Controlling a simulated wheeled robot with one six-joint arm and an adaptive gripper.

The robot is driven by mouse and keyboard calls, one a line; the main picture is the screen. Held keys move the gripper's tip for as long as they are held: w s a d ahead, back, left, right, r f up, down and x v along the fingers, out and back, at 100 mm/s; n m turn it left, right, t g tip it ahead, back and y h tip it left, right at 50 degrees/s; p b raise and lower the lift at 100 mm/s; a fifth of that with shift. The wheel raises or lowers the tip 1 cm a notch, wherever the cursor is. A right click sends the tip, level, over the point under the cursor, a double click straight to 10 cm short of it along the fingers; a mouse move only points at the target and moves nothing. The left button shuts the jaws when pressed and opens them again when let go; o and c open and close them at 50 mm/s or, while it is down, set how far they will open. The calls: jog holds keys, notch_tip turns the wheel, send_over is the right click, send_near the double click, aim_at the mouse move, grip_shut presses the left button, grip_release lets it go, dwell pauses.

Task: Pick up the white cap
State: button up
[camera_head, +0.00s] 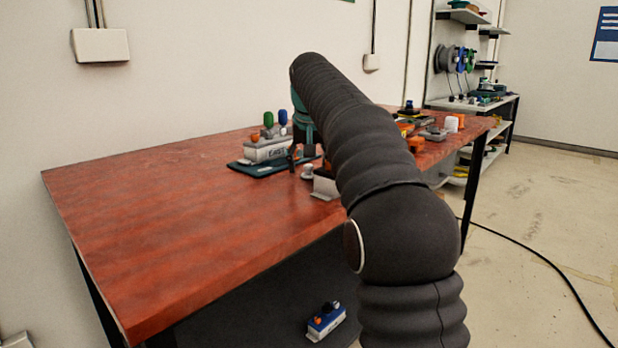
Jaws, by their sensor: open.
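A small pale, whitish cap-like piece (307,172) sits near the table's front edge, just below my gripper (306,158); I take it for the white cap, but it is too small to be sure. My gripper is open and points down, with a gap between the fingers and the piece that I cannot judge. My black arm hides part of the gripper and the table behind it. A second white cylindrical piece (452,123) stands farther right on the table, beside an orange one.
The red table (150,215) is bare on its left. A grey holder (267,149) with green and blue knobs stands on a dark teal base left of my gripper. A pale block (325,187) is at the front edge. Several small items crowd the right end.

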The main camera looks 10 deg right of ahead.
jog(key=shift+w+f, duration=0.1)
jog(key=shift+f, duration=0.25)
jog(key=c, duration=0.9)
jog(key=shift+r, duration=0.2)
